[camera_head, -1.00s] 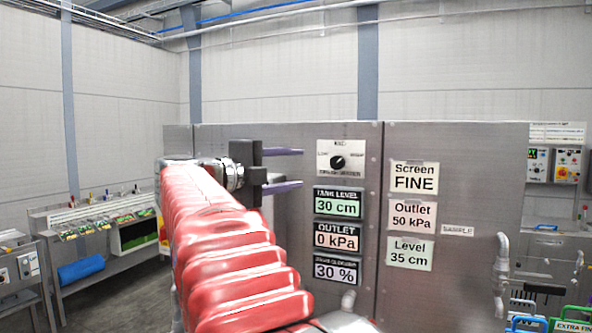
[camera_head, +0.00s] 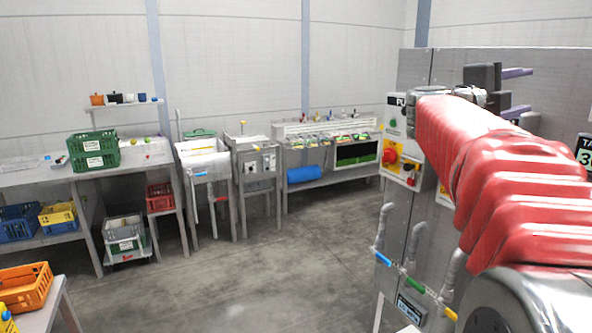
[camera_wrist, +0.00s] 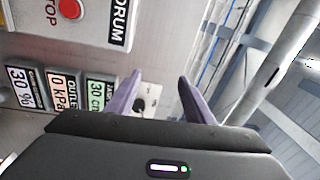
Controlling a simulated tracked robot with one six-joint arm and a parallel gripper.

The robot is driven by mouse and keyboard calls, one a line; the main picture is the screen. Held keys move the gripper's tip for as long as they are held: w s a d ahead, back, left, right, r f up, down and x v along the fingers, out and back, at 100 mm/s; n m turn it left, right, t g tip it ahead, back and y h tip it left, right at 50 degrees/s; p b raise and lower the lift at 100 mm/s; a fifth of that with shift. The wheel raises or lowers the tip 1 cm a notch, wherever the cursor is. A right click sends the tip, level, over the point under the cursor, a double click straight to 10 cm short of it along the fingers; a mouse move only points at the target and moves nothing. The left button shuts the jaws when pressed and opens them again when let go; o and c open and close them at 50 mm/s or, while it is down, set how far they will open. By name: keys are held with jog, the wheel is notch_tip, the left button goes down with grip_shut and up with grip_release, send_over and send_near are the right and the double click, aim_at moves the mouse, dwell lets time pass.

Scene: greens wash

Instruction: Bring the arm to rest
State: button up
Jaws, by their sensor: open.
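My arm, in its red sleeve, stretches up from the lower right of the head view. My gripper (camera_head: 514,80) is at its far end, in front of the upper part of the steel cabinet (camera_head: 447,66). The two purple fingers are apart with nothing between them, and they also show in the wrist view (camera_wrist: 158,93). Beyond them the wrist view shows the cabinet's front with a dark knob (camera_wrist: 140,104), tilted display plates (camera_wrist: 60,92) and a red stop button (camera_wrist: 70,9). My arm hides much of the cabinet in the head view.
Valve pipes with coloured handles (camera_head: 412,268) stick out from the cabinet's side. Benches along the back wall hold a green crate (camera_head: 93,150) and a blue roll (camera_head: 304,174). An orange crate (camera_head: 25,287) stands at lower left. The grey floor (camera_head: 265,275) between is clear.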

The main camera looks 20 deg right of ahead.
jog(key=w+a+f+n+t+y, duration=0.4)
jog(key=w+a+n+t, duration=0.4)
jog(key=w+n+t, duration=0.3)
jog(key=w+a+f+n+y, duration=0.1)
jog(key=a+f+n+y, duration=1.2)
jog(key=a+f, duration=0.75)
jog(key=s+a+f+n+g, duration=0.2)
jog(key=s+a+f, duration=0.3)
jog(key=s, duration=0.3)
jog(key=s+a+f+n+g+y, duration=0.1)
jog(key=s+a+f+n+g, duration=0.2)
jog(key=s+a+f, duration=0.3)
jog(key=s+a+f+n+g+y, duration=0.1)
jog(key=s+a+f+n, duration=0.3)
jog(key=s, duration=0.7)
notch_tip(320, 180, down, 2)
jog(key=shift+a+f+n+g, duration=0.25)
jog(key=shift+a+g, duration=0.45)
jog(key=shift+a, duration=0.4)
